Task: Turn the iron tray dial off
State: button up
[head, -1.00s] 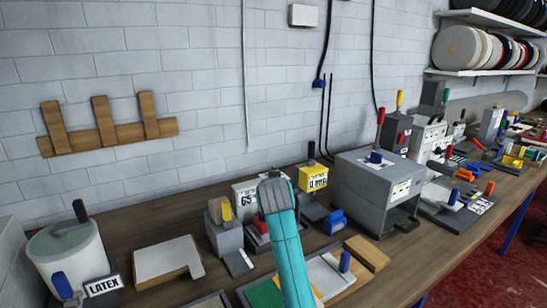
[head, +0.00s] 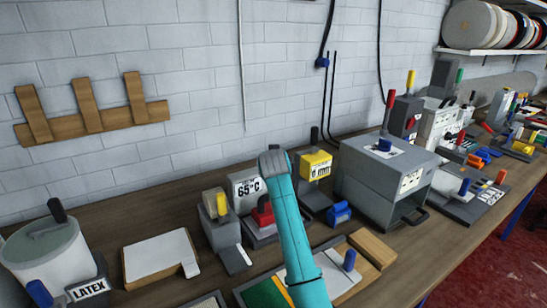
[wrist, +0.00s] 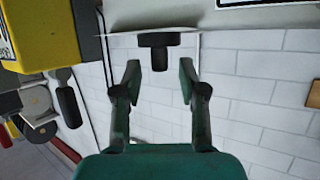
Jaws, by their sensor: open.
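The iron tray's control box (head: 243,190) is pale, with a "65°C" label, and stands at the back of the bench. A red-handled iron (head: 262,213) sits in front of it. My gripper (head: 272,162) is at the box's upper right in the head view. In the wrist view my gripper (wrist: 160,73) is open and empty. A black T-shaped knob (wrist: 158,42), which looks like the dial, stands on a thin pale panel just beyond the fingertips, roughly centred between them. I cannot tell whether they touch it.
A yellow box (head: 315,165) with a black lever stands close on the right, also in the wrist view (wrist: 55,35). A grey press (head: 385,175) is further right. The brick wall (head: 200,60) is close behind.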

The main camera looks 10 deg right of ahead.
jog(key=shift+x, duration=1.3)
grip_shut()
